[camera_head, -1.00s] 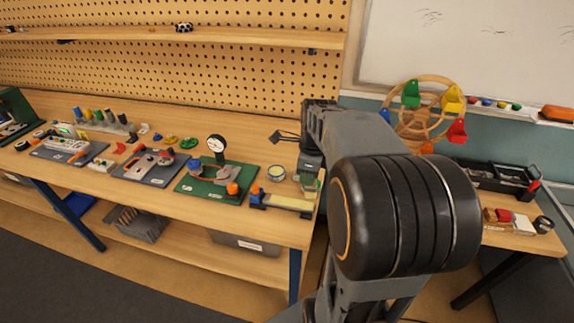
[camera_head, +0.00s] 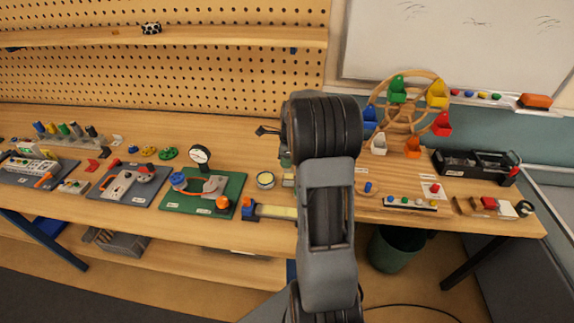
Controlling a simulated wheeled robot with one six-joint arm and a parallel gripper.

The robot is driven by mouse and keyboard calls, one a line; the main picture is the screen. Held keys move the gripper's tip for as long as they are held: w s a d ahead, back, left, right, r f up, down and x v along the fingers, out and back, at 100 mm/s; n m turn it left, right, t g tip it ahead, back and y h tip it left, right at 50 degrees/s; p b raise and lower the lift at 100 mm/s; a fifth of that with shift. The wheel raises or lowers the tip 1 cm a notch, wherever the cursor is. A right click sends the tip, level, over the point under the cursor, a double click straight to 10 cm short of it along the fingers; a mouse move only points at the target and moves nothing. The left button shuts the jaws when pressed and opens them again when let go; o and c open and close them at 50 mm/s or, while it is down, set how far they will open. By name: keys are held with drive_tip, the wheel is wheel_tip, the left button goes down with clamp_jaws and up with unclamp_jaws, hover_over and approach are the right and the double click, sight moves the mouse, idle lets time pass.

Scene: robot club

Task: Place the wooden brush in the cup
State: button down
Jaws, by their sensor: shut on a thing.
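My arm stands upright in the middle of the head camera view and covers most of my gripper (camera_head: 286,160). Only a narrow grey part of it shows at the arm's left edge, above the workbench. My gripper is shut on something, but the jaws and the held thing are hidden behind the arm. I cannot make out the wooden brush anywhere. A small round thing with a pale top (camera_head: 265,180) stands on the bench just left of my gripper. I cannot tell whether it is the cup.
A green bin (camera_head: 395,249) is below.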

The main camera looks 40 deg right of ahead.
drive_tip(key=shift+w+d+f+p, duration=0.1)
drive_tip(key=shift+w+d+f, duration=0.1)
drive_tip(key=shift+f, duration=0.6)
drive_tip(key=shift+w+d+f+p, duration=0.1)
drive_tip(key=shift+w+f, duration=0.1)
drive_tip(key=shift+f, duration=0.65)
drive_tip(key=shift+w+d+f+p, duration=0.1)
drive_tip(key=shift+w+d+f, duration=0.1)
drive_tip(key=shift+f, duration=0.6)
drive_tip(key=shift+f, duration=0.15)
drive_tip(key=c, duration=1.1)
unclamp_jaws()
drive_tip(key=shift+o, duration=0.2)
